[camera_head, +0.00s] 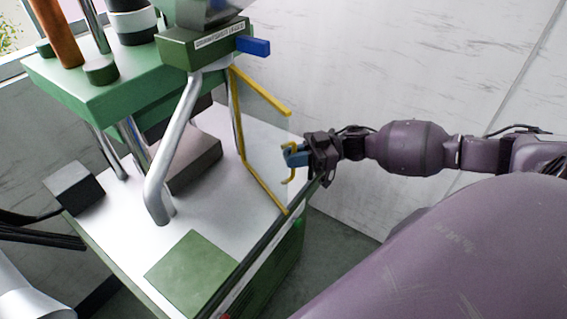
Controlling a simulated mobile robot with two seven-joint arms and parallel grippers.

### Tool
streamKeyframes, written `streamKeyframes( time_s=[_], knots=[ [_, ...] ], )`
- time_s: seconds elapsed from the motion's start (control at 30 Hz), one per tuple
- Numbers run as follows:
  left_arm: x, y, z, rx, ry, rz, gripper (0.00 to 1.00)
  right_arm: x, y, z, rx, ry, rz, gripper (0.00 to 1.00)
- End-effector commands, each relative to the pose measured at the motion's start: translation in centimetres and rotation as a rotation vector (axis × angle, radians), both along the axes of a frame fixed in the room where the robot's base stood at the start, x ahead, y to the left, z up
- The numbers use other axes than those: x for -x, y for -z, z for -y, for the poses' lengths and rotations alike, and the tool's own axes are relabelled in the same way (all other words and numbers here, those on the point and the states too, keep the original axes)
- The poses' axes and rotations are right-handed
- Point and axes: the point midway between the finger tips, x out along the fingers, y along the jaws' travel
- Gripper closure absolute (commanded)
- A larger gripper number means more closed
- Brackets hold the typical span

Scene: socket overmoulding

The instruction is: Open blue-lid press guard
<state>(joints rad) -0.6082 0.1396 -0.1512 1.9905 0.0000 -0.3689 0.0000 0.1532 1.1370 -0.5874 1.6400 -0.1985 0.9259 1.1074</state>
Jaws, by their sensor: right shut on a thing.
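The press guard (262,122) is a clear panel with a yellow frame, on the right side of the green and white press (110,225). A small yellow hooked handle (289,178) shows at the panel's outer edge. My right gripper (297,156), with blue fingers, is shut on this handle at the outer edge of the guard. The fingers hide part of the handle. How far the guard stands from its closed position is hard to tell. A blue block (253,46) sticks out of the green press head (203,42). My left gripper is not in view.
A bent metal tube (172,150) stands on the white press bed, behind a flat green plate (192,272). A dark box (74,187) sits at the bed's left edge. A pale wall (400,60) rises behind my right arm.

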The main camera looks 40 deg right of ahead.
Motion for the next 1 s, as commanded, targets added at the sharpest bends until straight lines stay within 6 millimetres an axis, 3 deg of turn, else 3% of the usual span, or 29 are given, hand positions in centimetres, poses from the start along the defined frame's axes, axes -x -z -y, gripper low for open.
streamKeyframes(
  time_s=[0.4, 0.9, 0.93, 1.0],
  knots=[
    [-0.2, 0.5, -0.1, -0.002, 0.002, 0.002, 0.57, -0.7, 0.0, 2.9, 0.001, 0.003, -0.003, 1.0],
    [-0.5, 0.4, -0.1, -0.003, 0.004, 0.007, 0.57, -0.8, 0.0, 3.1, 0.001, 0.004, -0.003, 1.0],
    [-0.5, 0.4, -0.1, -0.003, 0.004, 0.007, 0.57, -0.8, 0.0, 3.1, 0.001, 0.004, -0.003, 0.83],
    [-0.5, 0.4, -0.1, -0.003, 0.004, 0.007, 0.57, -0.8, 0.0, 3.1, 0.001, 0.003, -0.003, 0.72]
  ],
)
